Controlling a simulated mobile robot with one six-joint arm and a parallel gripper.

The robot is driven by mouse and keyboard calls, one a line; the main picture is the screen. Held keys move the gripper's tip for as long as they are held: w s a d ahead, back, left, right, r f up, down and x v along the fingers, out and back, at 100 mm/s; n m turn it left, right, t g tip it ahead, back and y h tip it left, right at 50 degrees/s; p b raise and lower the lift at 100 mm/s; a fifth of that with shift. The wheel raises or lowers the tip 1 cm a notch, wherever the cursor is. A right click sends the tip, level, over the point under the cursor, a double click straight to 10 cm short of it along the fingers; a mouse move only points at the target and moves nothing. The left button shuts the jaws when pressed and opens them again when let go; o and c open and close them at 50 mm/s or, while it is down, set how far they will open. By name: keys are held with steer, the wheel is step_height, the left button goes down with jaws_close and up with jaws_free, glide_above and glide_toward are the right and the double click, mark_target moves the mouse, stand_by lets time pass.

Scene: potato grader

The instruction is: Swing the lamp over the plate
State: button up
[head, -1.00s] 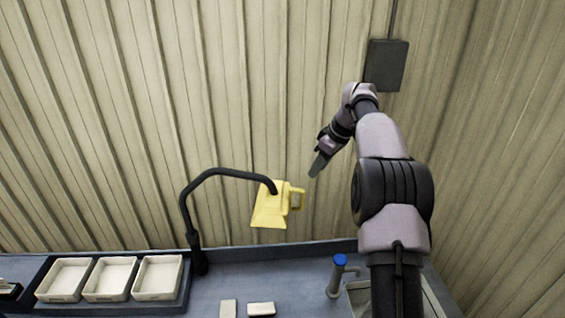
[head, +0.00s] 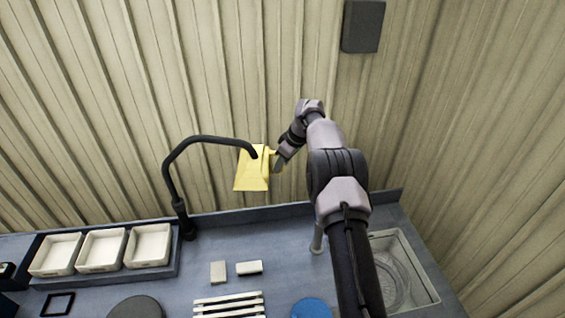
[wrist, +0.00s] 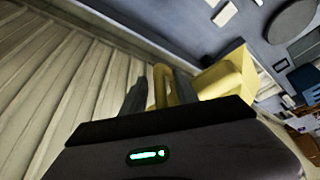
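The lamp has a yellow shade (head: 252,172) on a bent black arm (head: 185,150), which rises from the back edge of the bench. The shade hangs left of my gripper (head: 277,160), above the back of the bench. In the wrist view, the shade's yellow handle (wrist: 160,86) stands between the two fingers of my gripper (wrist: 160,88). A narrow gap shows beside the handle, so the fingers look open around it. A dark round plate (head: 135,308) lies on the bench at the bottom edge, partly cut off; a dark disc (wrist: 292,20) also shows in the wrist view.
Three white trays (head: 101,250) stand at the back left. Two small pale blocks (head: 249,267), white slats (head: 229,304) and a blue disc (head: 312,308) lie on the bench. A pale basin (head: 405,270) is right of my arm. A ribbed wall (head: 90,120) stands behind.

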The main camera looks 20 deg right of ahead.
steer(key=shift+s, duration=0.1)
steer(key=shift+c, duration=0.3)
jaws_close()
stand_by(1.0)
